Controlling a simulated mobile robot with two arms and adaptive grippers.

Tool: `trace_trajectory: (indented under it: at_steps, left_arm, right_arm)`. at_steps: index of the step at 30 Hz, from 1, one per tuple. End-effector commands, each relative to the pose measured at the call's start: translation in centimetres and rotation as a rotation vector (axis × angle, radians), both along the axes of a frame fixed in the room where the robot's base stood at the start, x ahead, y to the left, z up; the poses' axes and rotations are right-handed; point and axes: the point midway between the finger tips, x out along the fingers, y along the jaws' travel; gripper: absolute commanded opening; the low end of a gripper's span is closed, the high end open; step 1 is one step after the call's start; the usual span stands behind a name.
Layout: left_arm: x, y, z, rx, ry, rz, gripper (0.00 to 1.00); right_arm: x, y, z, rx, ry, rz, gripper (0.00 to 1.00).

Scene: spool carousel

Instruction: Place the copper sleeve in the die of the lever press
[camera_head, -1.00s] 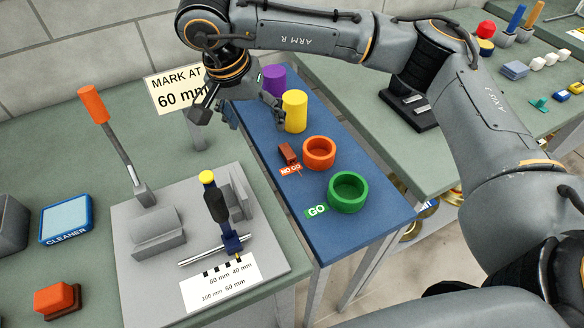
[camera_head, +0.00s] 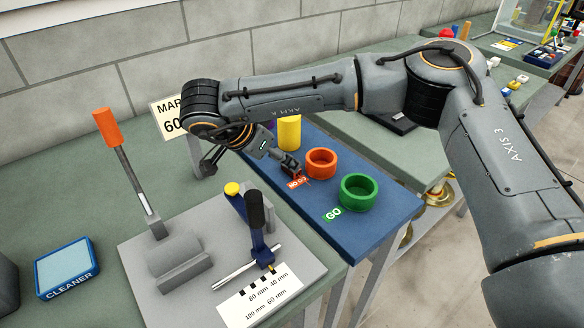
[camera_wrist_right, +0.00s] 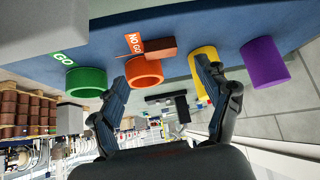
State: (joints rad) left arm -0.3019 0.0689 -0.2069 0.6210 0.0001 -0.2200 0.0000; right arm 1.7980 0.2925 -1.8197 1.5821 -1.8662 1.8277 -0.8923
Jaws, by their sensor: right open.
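I cannot identify the copper sleeve for certain. A lever (camera_head: 127,170) with an orange handle stands on the grey base plate (camera_head: 225,297), beside a rounded grey block (camera_head: 176,255). I cannot tell which part is the die. My right gripper (camera_head: 252,166) is open and empty above the blue bench (camera_head: 372,226). In the right wrist view its fingers (camera_wrist_right: 162,78) are spread, with an orange ring (camera_wrist_right: 145,73) and a yellow cylinder (camera_wrist_right: 196,88) beyond them. A brown block (camera_wrist_right: 160,48) lies by the orange ring. My left gripper is not in view.
A green ring (camera_head: 358,194) stands by the GO label. A blue tool (camera_head: 262,250) with a black handle stands on the plate by a steel rod (camera_head: 227,271). The CLEANER pad (camera_head: 66,268) is at left. A purple cylinder (camera_wrist_right: 264,64) stands by the yellow one.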

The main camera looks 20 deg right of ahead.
Motion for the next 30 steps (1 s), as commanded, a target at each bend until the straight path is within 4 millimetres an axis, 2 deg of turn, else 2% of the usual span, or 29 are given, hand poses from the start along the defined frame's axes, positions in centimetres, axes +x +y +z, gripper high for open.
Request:
trace_trajectory:
  at_steps: [8, 16, 24, 25, 26, 30]
  left_arm:
    - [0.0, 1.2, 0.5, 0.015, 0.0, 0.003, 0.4]
    - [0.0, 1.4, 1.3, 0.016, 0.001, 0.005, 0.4]
    - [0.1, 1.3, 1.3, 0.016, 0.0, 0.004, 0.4]
    - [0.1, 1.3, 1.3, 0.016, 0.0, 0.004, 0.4]
    - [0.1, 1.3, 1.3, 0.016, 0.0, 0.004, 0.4]
    - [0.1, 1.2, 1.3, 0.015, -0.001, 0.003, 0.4]
  right_arm:
    - [0.8, -1.3, -1.7, 0.001, 0.002, -0.001, 0.77]
    - [2.0, -3.2, -4.6, 0.001, 0.002, -0.001, 0.77]
    - [2.2, -3.4, -5.0, 0.001, 0.0, 0.002, 0.77]
    - [2.2, -3.4, -5.0, 0.001, 0.0, 0.002, 0.75]
    - [2.2, -3.4, -5.0, 0.001, 0.0, 0.002, 0.69]
    - [2.2, -3.4, -5.0, 0.001, 0.0, 0.002, 0.4]
